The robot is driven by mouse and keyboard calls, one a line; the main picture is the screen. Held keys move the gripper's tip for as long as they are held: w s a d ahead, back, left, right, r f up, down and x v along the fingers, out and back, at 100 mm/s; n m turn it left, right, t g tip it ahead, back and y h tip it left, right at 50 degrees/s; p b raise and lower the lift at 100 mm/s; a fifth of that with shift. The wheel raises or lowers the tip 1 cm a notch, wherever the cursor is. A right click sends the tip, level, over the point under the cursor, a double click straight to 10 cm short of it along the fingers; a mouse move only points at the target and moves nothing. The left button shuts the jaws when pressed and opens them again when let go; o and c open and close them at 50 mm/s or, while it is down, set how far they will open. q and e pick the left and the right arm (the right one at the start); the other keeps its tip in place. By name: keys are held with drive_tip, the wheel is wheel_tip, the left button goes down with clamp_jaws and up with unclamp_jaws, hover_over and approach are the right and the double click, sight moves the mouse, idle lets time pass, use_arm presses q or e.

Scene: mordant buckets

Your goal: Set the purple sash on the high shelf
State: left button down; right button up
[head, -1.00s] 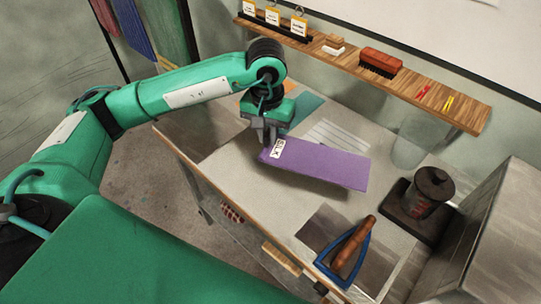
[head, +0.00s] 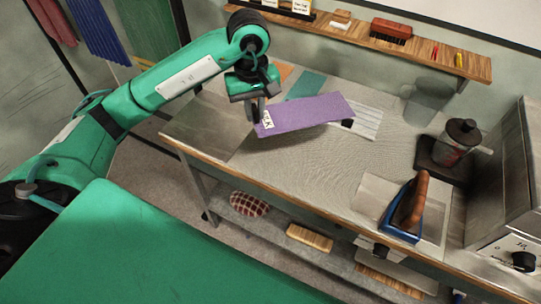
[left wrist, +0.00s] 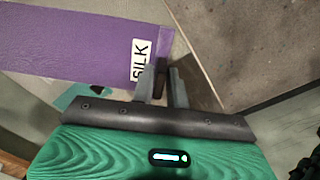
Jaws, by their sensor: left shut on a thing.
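The purple sash (head: 310,112) is a flat strip with a white SILK label at its left end. My left gripper (head: 256,113) is shut on that end, and the sash extends to the right over the grey bench top. I cannot tell whether its far end touches the bench. In the left wrist view the sash (left wrist: 70,40) reaches left from the fingers (left wrist: 163,75), its label beside them. The high shelf (head: 415,53) is the wooden wall shelf behind the bench. My right gripper is not in view.
On the shelf stand a red-brown brush (head: 391,31), a small block (head: 341,20) and label cards at its left. On the bench (head: 290,165) are a blue-based iron (head: 405,208), a dark canister (head: 460,140) and a metal box (head: 505,180). A lower shelf holds small items.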

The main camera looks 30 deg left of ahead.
use_arm(q)
wheel_tip(320, 180, down, 13)
drive_tip(key=p, duration=0.3)
drive_tip(key=shift+s+f+p, duration=0.1)
drive_tip(key=shift+f+p, duration=0.1)
drive_tip(key=shift+p, duration=0.15)
drive_tip(key=shift+f, duration=0.95)
wheel_tip(320, 180, down, 2)
drive_tip(key=shift+f+p, duration=0.2)
drive_tip(key=shift+p, duration=0.45)
drive_tip(key=shift+f, duration=0.25)
drive_tip(key=c, duration=1.8)
unclamp_jaws()
drive_tip(key=o, duration=0.4)
